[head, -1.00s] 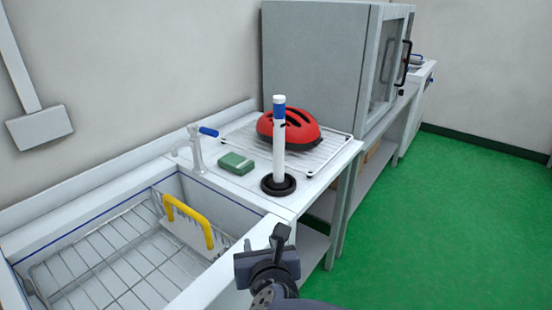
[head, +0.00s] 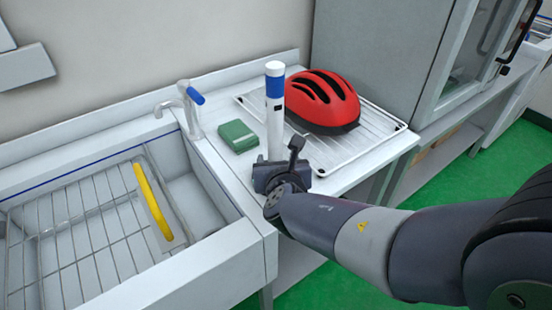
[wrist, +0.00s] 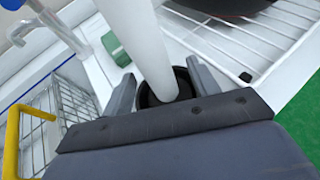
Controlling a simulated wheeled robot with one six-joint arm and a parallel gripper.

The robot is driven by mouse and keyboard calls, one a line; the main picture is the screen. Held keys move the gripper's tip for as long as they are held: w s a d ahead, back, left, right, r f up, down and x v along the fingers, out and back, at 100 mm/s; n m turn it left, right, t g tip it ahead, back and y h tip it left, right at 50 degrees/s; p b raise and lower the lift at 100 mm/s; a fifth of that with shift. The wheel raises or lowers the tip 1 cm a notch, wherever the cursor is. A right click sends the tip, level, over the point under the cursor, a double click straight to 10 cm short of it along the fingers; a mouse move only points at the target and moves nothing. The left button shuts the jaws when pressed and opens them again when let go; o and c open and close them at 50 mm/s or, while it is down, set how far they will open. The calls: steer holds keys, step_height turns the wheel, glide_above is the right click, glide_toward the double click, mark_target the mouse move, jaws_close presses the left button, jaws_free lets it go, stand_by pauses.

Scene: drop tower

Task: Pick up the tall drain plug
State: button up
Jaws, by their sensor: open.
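The tall drain plug (head: 274,120) stands upright on the counter beside the sink. It is a white tube with a blue band and white top, on a black round base. In the head view my gripper (head: 282,170) is in front of its lower part and hides the base. In the wrist view the white tube (wrist: 145,45) rises between my two open fingers, and the black base (wrist: 163,90) shows beyond them. My gripper (wrist: 160,88) is open, one finger on each side of the tube. I cannot tell whether either finger touches it.
A red helmet (head: 322,100) sits on a wire rack (head: 375,135) right of the plug. A green sponge (head: 238,136) lies to the left, near the tap (head: 190,108). The sink with a wire basket (head: 85,220) and yellow handle (head: 152,200) is at left.

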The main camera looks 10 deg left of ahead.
steer(key=shift+x, duration=2.35)
steer(key=shift+s+a+f, duration=0.1)
steer(key=shift+a, duration=0.05)
jaws_close()
